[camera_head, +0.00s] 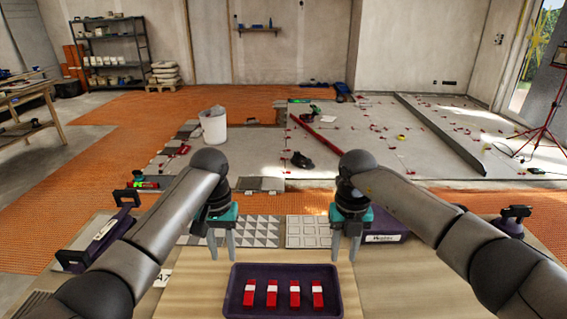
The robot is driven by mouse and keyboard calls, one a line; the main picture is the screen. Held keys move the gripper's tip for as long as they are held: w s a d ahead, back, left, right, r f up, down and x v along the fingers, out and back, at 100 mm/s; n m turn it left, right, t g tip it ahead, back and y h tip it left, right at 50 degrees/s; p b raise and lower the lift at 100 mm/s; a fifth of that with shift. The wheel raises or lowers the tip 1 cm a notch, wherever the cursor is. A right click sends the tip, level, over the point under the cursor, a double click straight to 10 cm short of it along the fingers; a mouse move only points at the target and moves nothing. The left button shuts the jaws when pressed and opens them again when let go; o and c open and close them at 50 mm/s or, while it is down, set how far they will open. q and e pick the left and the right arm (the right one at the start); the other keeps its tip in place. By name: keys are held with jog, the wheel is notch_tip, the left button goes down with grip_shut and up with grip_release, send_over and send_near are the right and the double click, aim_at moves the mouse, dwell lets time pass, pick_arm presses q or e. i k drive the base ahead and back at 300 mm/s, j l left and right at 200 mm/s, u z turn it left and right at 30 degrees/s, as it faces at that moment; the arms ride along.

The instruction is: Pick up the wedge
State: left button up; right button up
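Several red wedges with white bands stand in a row in a dark purple tray (283,270) at the front middle of the work surface. The leftmost wedge (249,293) and the rightmost wedge (318,294) are both in plain view. My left gripper (222,255) points down behind the tray's left end, open, with nothing between its fingers. My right gripper (345,256) points down behind the tray's right end, also open and empty. Both grippers are apart from the wedges.
A triangle-patterned tile (260,230) and a square-patterned tile (308,233) lie behind the tray. The wooden surface (195,295) beside the tray is bare.

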aim_at(249, 295)
jog(key=k, duration=1.5)
